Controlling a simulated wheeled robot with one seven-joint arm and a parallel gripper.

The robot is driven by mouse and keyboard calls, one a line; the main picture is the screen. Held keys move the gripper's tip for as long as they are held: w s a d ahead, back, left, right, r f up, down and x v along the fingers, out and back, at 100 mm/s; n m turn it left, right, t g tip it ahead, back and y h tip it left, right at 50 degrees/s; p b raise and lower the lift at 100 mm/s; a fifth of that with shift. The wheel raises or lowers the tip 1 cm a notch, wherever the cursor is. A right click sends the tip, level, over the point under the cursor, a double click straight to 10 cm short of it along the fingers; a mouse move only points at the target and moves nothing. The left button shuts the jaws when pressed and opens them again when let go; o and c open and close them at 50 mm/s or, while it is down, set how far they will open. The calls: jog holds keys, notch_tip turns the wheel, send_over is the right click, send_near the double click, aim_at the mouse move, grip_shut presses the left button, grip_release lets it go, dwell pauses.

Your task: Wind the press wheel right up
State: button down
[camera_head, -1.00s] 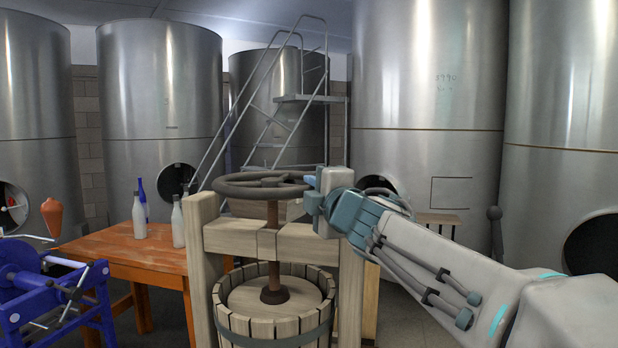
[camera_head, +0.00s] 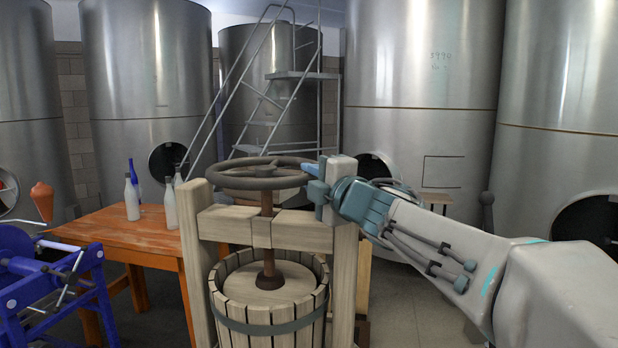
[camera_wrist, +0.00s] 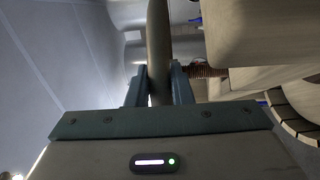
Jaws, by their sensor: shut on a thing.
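The press wheel (camera_head: 240,180), a dark spoked ring, sits level on top of the brown screw (camera_head: 267,213) above the wooden crossbeam (camera_head: 300,232). The screw runs down to a round wooden plate (camera_head: 265,287) at the mouth of the slatted basket (camera_head: 265,329). My gripper (camera_head: 315,180) is at the wheel's right side. In the wrist view my gripper (camera_wrist: 158,85) has its two teal fingers on either side of the wheel rim (camera_wrist: 158,45), shut on it. The threaded screw (camera_wrist: 205,71) shows to the right there.
The wooden posts (camera_head: 196,260) of the press stand on both sides of the basket. An orange table (camera_head: 120,238) with several bottles (camera_head: 132,195) is at the left, behind a blue machine (camera_head: 40,280). Large steel tanks (camera_head: 420,100) line the back. Floor is open at the lower right.

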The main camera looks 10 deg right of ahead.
jog(key=c, duration=1.3)
grip_release()
jog(key=shift+f, duration=0.15)
jog(key=v, duration=1.3)
jog(key=shift+s, duration=0.35)
